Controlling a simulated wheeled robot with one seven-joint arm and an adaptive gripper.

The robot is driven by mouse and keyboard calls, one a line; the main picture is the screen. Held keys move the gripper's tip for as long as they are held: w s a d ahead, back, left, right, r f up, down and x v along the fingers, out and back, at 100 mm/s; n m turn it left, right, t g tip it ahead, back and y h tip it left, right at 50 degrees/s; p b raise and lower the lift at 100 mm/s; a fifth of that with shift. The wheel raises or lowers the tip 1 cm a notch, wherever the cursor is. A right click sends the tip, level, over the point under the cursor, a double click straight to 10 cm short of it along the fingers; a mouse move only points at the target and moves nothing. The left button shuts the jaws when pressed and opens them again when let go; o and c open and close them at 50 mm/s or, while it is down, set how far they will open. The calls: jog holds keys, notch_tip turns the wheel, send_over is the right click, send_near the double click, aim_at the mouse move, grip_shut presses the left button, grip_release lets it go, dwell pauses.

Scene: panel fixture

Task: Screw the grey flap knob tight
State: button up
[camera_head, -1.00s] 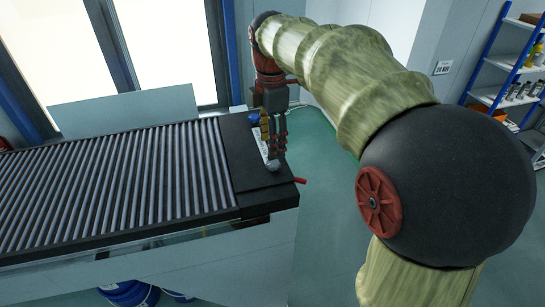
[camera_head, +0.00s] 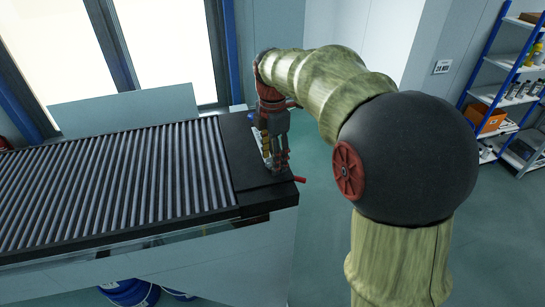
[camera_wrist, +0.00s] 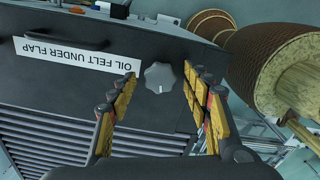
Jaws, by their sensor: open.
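The grey flap knob (camera_wrist: 159,78) shows in the wrist view, a lobed knob with a pale mark, on the dark flap panel (camera_wrist: 150,120). It stands beside a white label reading "OIL FELT UNDER FLAP" (camera_wrist: 76,54). My gripper (camera_wrist: 165,82) is open, with one yellow-and-black finger on each side of the knob and visible gaps between. In the wrist view I cannot tell how far the fingertips are above the panel. In the head view my gripper (camera_head: 279,165) is over the dark end of the conveyor, and its fingers hide the knob.
The roller conveyor (camera_head: 120,185) runs left from the dark end plate (camera_head: 245,150). A red handle (camera_head: 300,179) sticks out at its right corner. A dark bar handle (camera_wrist: 65,40) lies near the label. Shelves (camera_head: 505,90) stand far right, with open floor between.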

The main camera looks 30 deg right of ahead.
jog(key=shift+c, duration=0.2)
jog(key=c, duration=1.1)
